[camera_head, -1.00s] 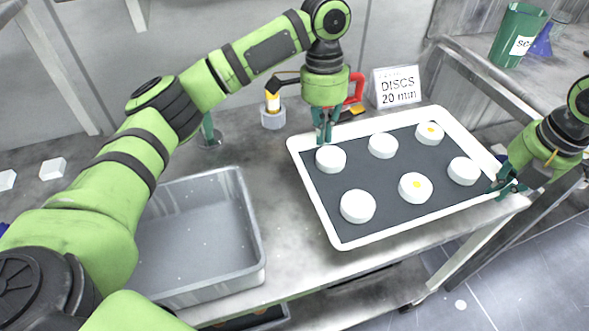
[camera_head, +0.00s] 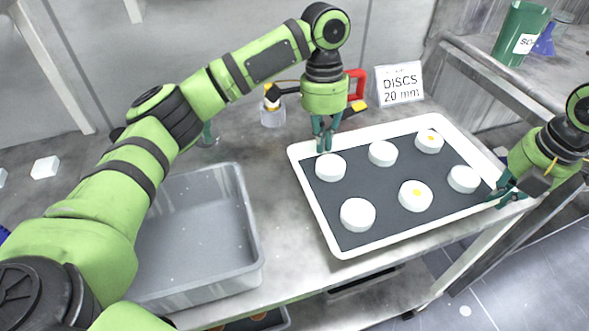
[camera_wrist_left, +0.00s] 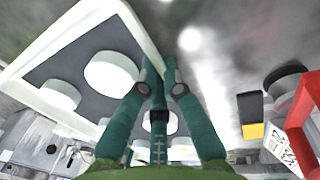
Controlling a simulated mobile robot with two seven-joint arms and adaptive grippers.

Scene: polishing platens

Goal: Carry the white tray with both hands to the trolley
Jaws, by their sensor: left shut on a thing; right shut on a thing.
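The white tray (camera_head: 345,244) has a dark grey floor with several white discs on it; some discs carry a yellow or orange dot. In the head view it is over the right part of the steel table, and it also shows in the left wrist view (camera_wrist_left: 136,27). My left gripper (camera_head: 323,148) is shut on the tray's rim at its far left side. My right gripper (camera_head: 500,194) is shut on the rim at the right end. I cannot tell whether the tray touches the table. No trolley can be made out for certain.
A grey bin (camera_head: 256,262) stands on the table left of the tray. A green container (camera_head: 520,36) stands on another surface at the upper right. White blocks (camera_head: 45,167) lie far left.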

